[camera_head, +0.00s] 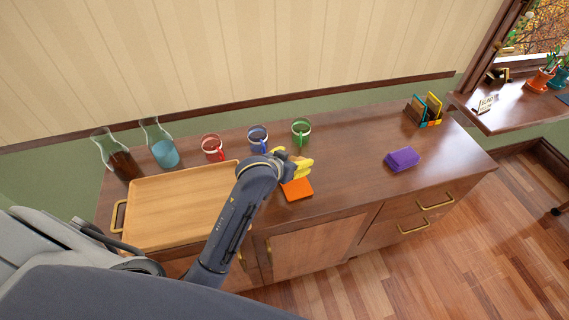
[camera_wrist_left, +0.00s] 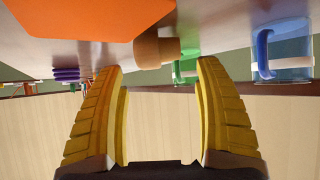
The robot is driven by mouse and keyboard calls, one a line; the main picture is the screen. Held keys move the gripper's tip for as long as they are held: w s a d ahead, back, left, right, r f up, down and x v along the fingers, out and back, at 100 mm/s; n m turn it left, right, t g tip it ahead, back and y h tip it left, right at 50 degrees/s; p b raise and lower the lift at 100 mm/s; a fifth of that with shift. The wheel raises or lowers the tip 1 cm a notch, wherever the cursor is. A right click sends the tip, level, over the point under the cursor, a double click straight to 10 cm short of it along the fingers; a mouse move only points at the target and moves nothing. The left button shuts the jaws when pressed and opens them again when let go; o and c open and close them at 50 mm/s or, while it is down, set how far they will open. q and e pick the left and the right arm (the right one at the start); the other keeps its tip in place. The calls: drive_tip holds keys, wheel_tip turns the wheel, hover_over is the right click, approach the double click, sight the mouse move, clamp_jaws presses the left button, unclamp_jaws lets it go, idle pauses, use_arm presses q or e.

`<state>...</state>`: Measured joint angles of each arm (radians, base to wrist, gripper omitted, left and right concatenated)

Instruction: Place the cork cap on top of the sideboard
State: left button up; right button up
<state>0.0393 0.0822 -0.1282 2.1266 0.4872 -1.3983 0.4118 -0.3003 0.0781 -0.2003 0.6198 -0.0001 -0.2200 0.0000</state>
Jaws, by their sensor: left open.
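The cork cap (camera_wrist_left: 157,52) is a small tan cylinder, seen in the left wrist view, where the scene appears upside down. It appears to rest on the sideboard top, close to the orange square (camera_wrist_left: 85,18). My left gripper (camera_wrist_left: 160,72) is open and its yellow fingertips point toward the cap, with nothing between the fingers. In the head view my left gripper (camera_head: 304,167) is low over the sideboard (camera_head: 350,170), beside the orange square (camera_head: 297,189); I cannot make out the cap there. My right gripper is not in view.
Red (camera_head: 212,147), blue (camera_head: 258,138) and green (camera_head: 301,131) mugs stand along the back. A wooden tray (camera_head: 180,205) and two glass carafes (camera_head: 160,145) are left. A purple block (camera_head: 402,159) and a book holder (camera_head: 425,110) are right. The sideboard's middle right is clear.

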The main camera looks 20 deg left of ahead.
use_arm(q)
drive_tip(key=v, duration=0.8)
drive_tip(key=shift+s+r, duration=0.2)
drive_tip(key=shift+s, duration=0.1)
drive_tip(key=shift+c, duration=0.2)
